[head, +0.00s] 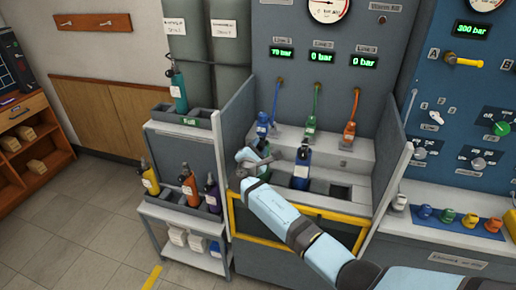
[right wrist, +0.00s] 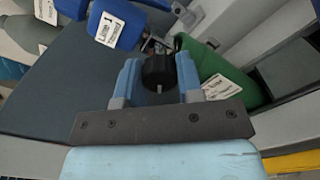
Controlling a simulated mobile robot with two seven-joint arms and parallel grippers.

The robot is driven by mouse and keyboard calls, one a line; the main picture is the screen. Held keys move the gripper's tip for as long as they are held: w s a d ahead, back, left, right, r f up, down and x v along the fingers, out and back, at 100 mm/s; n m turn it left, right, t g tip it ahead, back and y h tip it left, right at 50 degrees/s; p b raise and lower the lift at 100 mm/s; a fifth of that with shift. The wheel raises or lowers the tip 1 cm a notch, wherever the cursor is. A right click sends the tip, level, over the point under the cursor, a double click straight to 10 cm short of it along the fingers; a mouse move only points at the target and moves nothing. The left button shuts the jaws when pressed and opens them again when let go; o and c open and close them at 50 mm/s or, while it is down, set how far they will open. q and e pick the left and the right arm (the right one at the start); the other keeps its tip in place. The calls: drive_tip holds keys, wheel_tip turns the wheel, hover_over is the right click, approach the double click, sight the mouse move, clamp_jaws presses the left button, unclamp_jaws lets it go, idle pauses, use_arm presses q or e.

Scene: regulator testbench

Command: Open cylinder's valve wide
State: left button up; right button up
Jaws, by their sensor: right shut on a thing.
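My right gripper (right wrist: 158,75) is shut on a black valve knob (right wrist: 158,70), with one light blue finger on each side of it. A green cylinder (right wrist: 222,72) with white labels lies beside the knob in the right wrist view. In the head view my right gripper (head: 262,160) is at the left end of the bench bay; my arm hides what it holds there. The blue Line 1 connector (right wrist: 107,30) is close by; it also shows in the head view (head: 262,129). My left gripper is not in view.
A blue cylinder (head: 301,170) stands in the bay right of my gripper. Grey side panels (head: 239,125) and a yellow front rail (head: 270,241) bound the bay. Line 1 display (head: 283,53) reads about 70 bar; the other two read 0. Several cylinders stand in the left rack (head: 178,205).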

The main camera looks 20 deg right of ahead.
drive_tip(key=o, duration=0.9)
drive_tip(key=shift+c, duration=0.2)
drive_tip(key=shift+o, duration=0.4)
drive_tip(key=v, duration=1.3)
drive_tip(key=shift+s+a+b, duration=0.2)
drive_tip(key=shift+s+b, duration=0.1)
drive_tip(key=shift+b, duration=0.05)
drive_tip(key=s+d+f+m+g+y+p, duration=0.1)
drive_tip(key=s+f+m+g+y+p, duration=0.2)
drive_tip(key=s+f, duration=0.4)
drive_tip(key=s+d+f+m+g+y+p, duration=0.1)
drive_tip(key=s+f+m+y+p, duration=0.3)
drive_tip(key=s, duration=0.6)
drive_tip(key=s+d+r+m+y+p, duration=0.1)
drive_tip(key=s+m+y, duration=0.2)
drive_tip(key=s, duration=0.6)
drive_tip(key=s+d+r+m+y+p, duration=0.1)
drive_tip(key=s+d+m+y+p, duration=0.1)
drive_tip(key=s+m, duration=0.5)
drive_tip(key=shift+s+r+y, duration=0.15)
drive_tip(key=shift+s+y, duration=0.45)
drive_tip(key=shift+s, duration=0.35)
